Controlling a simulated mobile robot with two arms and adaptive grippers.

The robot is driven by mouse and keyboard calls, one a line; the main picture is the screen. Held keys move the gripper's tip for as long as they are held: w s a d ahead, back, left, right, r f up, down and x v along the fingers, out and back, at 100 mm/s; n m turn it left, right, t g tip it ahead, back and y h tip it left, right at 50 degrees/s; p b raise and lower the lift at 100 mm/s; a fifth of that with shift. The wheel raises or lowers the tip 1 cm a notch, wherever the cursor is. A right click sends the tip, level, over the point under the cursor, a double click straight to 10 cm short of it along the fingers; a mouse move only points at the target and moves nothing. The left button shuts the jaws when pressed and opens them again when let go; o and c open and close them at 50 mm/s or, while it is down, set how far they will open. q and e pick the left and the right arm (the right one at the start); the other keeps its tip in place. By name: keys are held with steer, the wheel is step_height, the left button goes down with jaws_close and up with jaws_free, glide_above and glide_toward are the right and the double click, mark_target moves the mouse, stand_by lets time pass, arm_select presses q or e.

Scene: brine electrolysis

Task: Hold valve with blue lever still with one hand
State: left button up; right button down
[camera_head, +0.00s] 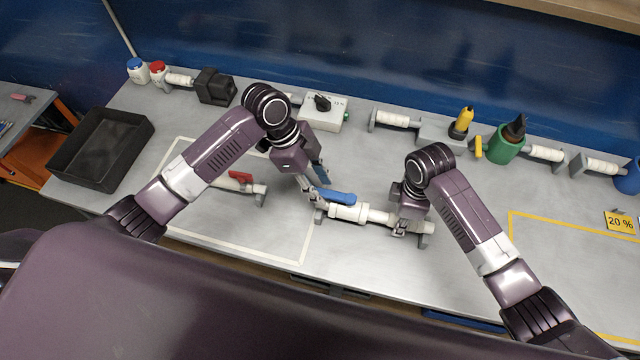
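The valve with the blue lever (348,212) lies on the grey bench in the middle, a white pipe piece on grey supports. Its blue lever (337,196) points to the left along the pipe. My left gripper (319,192) is open at the left end of the valve, its fingers spread beside the lever's tip; I see no clear grip. My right gripper (400,231) points down at the right part of the valve's pipe. My own wrist hides much of that part, so whether its fingers are closed on the pipe is unclear.
A red-lever valve (240,178) lies behind my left forearm. A black tray (74,172) is at the far left. A white box with a black knob (322,104), a green container (503,149) and several white pipe pieces line the back.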

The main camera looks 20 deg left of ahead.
arm_select(q)
jaws_close()
